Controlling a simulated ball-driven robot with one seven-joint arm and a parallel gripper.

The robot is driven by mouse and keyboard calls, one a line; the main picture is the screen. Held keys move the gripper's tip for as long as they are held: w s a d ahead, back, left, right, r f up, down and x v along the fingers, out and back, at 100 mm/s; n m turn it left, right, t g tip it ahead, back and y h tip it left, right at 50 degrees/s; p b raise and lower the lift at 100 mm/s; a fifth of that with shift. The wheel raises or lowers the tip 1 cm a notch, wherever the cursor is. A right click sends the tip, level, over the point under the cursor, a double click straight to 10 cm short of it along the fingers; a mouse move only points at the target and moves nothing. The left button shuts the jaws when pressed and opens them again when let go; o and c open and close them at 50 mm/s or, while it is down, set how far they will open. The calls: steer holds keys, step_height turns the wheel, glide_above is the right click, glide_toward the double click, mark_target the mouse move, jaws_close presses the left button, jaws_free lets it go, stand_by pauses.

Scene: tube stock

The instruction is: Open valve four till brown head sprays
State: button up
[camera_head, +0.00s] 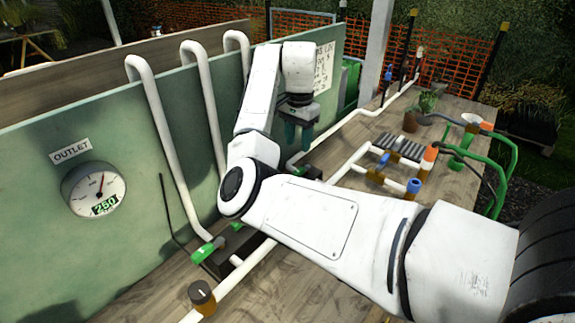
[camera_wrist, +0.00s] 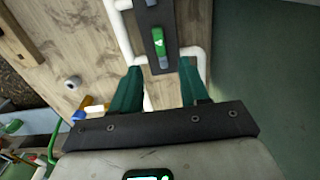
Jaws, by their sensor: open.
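A green valve handle (camera_wrist: 159,42) with an unreadable white mark sits on a dark plate, joined to white pipe, in the wrist view. My gripper (camera_wrist: 160,72) is open and empty, its teal fingers pointing toward that handle and straddling its line, apart from it. In the head view my gripper (camera_head: 300,138) hangs near the green panel, above a green handle (camera_head: 305,172) partly hidden by my arm. Another green handle (camera_head: 207,250) sits nearer.
The green panel (camera_head: 110,130) carries an OUTLET gauge (camera_head: 94,190) showing 250. White pipes run over it onto the wooden bench (camera_head: 150,297). A brown-capped fitting (camera_head: 202,294) stands in front. Blue and orange fittings, green hoses (camera_head: 505,150) and a plant pot (camera_head: 411,121) occupy the right.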

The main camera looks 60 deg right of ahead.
mark_target(298, 171)
step_height(298, 171, down, 10)
steer(key=shift+s+f+p, duration=0.1)
steer(key=shift+p, duration=0.5)
jaws_close()
stand_by(0.5)
